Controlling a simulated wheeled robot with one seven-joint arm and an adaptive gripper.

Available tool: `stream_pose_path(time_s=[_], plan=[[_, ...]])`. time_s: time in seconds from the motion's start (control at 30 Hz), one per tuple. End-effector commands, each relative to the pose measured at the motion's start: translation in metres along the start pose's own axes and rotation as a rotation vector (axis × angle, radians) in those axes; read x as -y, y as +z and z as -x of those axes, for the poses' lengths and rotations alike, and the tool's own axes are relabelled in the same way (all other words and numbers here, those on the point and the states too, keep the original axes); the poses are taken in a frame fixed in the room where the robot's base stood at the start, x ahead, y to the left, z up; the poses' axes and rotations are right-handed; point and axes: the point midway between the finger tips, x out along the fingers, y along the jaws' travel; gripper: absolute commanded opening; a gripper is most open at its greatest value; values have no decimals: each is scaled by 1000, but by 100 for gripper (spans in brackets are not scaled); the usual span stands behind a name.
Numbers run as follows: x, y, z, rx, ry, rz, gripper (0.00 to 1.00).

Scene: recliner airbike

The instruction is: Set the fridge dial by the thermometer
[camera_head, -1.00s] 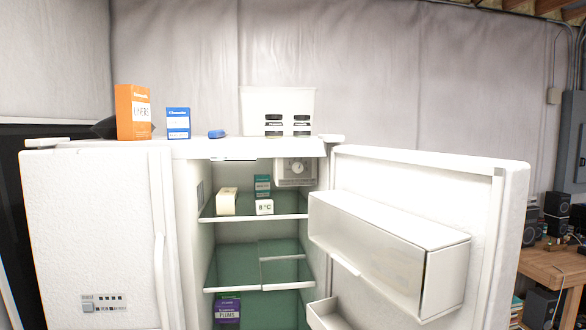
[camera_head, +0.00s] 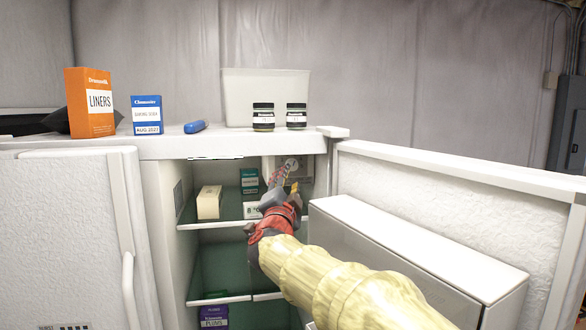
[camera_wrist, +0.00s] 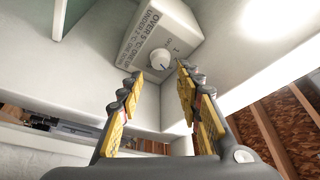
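The fridge dial (camera_wrist: 160,59) is a white round knob with a blue mark, on a pale control box (camera_wrist: 165,28) printed with lines about 5°C and 2°C. In the head view this box (camera_head: 306,172) is at the back upper right of the open fridge, partly behind my gripper. The thermometer (camera_head: 250,211) is a small white block on the top shelf; my gripper hides part of its reading. My gripper (camera_head: 284,178) reaches inside the fridge. In the wrist view its yellow-padded fingers (camera_wrist: 158,78) are apart and empty, with the knob beyond the gap between their tips.
A cream box (camera_head: 209,202) and a teal box (camera_head: 249,181) stand on the top shelf (camera_head: 215,224). The open door (camera_head: 465,195) with its bin (camera_head: 400,245) is close to my arm on the right. Boxes, jars and a white tub (camera_head: 265,90) stand on top.

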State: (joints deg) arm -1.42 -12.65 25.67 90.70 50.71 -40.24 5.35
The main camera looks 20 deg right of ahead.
Motion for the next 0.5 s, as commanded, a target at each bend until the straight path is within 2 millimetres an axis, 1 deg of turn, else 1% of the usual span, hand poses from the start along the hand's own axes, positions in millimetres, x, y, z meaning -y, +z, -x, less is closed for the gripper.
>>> stream_pose_path(time_s=[0.07, 0.17, 0.5], plan=[[0, -4, -2, -15, -2, -1, 35], [0, -4, -11, -16, -2, -3, 35], [1, -5, -62, -15, -2, -1, 35]])
